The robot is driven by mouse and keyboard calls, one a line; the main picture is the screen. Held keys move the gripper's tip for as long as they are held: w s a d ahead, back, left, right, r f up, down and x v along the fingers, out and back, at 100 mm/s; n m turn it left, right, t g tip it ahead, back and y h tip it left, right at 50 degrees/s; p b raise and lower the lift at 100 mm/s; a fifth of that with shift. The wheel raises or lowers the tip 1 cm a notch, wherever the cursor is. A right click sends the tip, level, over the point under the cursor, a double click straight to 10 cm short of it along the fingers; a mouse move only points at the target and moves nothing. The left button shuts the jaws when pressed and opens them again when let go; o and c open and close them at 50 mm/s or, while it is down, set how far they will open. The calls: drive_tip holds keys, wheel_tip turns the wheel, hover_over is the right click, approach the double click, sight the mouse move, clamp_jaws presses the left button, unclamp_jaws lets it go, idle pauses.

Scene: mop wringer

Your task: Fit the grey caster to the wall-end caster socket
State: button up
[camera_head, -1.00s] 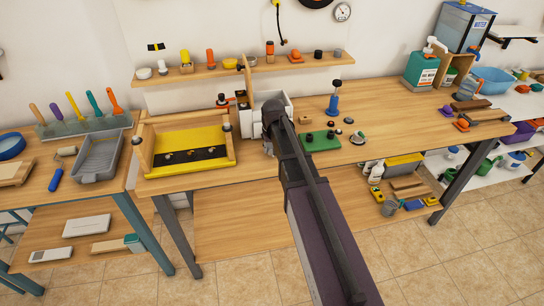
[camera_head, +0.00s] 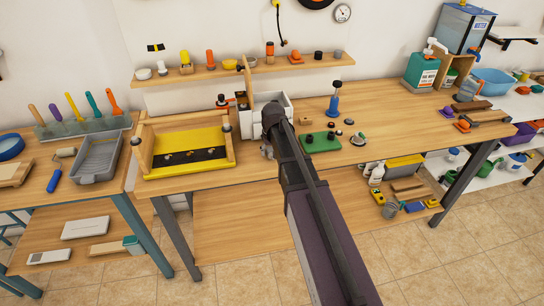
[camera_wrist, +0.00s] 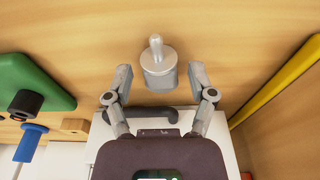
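A grey cylinder with a thin upright stem, which looks like the grey caster (camera_wrist: 158,66), stands on the wooden bench top in the wrist view. My gripper (camera_wrist: 160,78) is open, with one finger on each side of it and a visible gap at both sides. I cannot tell how high the fingertips are above the bench. The wall-end caster socket cannot be clearly picked out.
A wooden-framed yellow tray (camera_head: 190,139) with corner posts stands left of my arm. A white box (camera_head: 262,102) is just behind my gripper. A green board (camera_head: 320,146) with dark knobs lies to the right, a blue-handled tool (camera_head: 334,104) behind it.

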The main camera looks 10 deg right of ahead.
drive_tip(key=shift+r, duration=0.15)
idle(0.3)
wheel_tip(320, 180, up, 6)
drive_tip(key=p, duration=0.6)
drive_tip(key=w+r+y+p, duration=0.1)
drive_tip(key=r+p, duration=1.1)
drive_tip(key=w+r+p, duration=0.2)
drive_tip(key=r+p, duration=1)
drive_tip(key=shift+w+a+n+g+y, duration=0.2)
drive_tip(key=shift+w+n+g+y, duration=0.1)
drive_tip(key=shift+g+y, duration=0.1)
idle(0.3)
drive_tip(key=shift+f, duration=0.1)
drive_tip(key=s+f+h+b, duration=0.1)
drive_tip(key=s+f+b, duration=0.7)
drive_tip(key=s, duration=0.4)
drive_tip(key=s+f+g+b, duration=0.1)
drive_tip(key=s+f+b, duration=0.8)
drive_tip(key=s, duration=0.4)
drive_tip(key=shift+a+f+h+b, duration=0.2)
drive_tip(key=shift+f+h+b, duration=0.1)
drive_tip(key=shift+f+h, duration=0.15)
idle(0.4)
